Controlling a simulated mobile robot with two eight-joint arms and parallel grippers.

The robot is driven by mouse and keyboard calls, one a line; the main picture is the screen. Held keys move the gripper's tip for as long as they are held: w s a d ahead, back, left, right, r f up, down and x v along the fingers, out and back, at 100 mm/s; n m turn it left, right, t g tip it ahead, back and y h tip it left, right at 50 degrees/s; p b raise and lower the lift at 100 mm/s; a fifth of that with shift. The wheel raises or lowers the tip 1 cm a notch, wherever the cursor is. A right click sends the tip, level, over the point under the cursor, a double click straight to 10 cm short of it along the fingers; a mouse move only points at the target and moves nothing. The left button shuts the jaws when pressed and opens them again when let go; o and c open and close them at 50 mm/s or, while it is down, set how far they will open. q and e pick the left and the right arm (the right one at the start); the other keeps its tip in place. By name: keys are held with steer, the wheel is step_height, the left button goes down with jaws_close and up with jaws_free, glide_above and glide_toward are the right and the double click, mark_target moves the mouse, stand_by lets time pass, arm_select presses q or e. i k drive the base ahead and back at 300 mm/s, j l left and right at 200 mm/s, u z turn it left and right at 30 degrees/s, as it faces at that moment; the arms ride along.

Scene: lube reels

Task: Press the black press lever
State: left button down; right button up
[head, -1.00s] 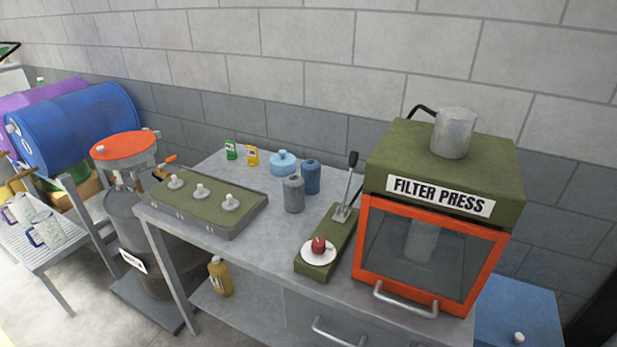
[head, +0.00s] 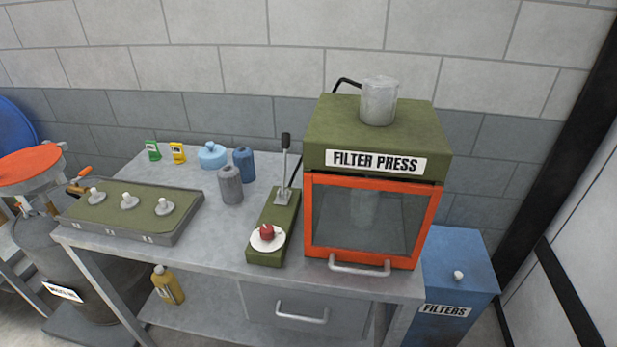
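The filter press (head: 318,140) is an olive box with an orange-framed glass door, shut, on the metal bench. A thin black bent lever (head: 346,81) sticks up from the left of its top, beside a grey metal cylinder (head: 379,101). To the left of the press, an olive base (head: 263,257) carries an upright metal lever with a black grip (head: 286,141). A white disc with a red knob (head: 267,232) sits at the front of that base. Neither of my grippers is in the head view.
On the bench (head: 225,259) are a tray (head: 147,193) with several knobs, grey (head: 230,186) and blue bottles, a light blue pot and small packs. A blue filters bin (head: 460,262) stands at the right. An orange-topped drum (head: 28,167) stands at the left.

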mark_target(285, 140)
steer(key=i+j, duration=0.15)
steer(key=j, duration=0.25)
steer(key=i+j, duration=0.15)
steer(key=j, duration=0.2)
steer(key=i+j, duration=0.2)
steer(key=j, duration=0.2)
steer(key=i+j, duration=0.15)
steer(key=j, duration=0.2)
steer(key=i+j, duration=0.15)
steer(key=j, duration=0.25)
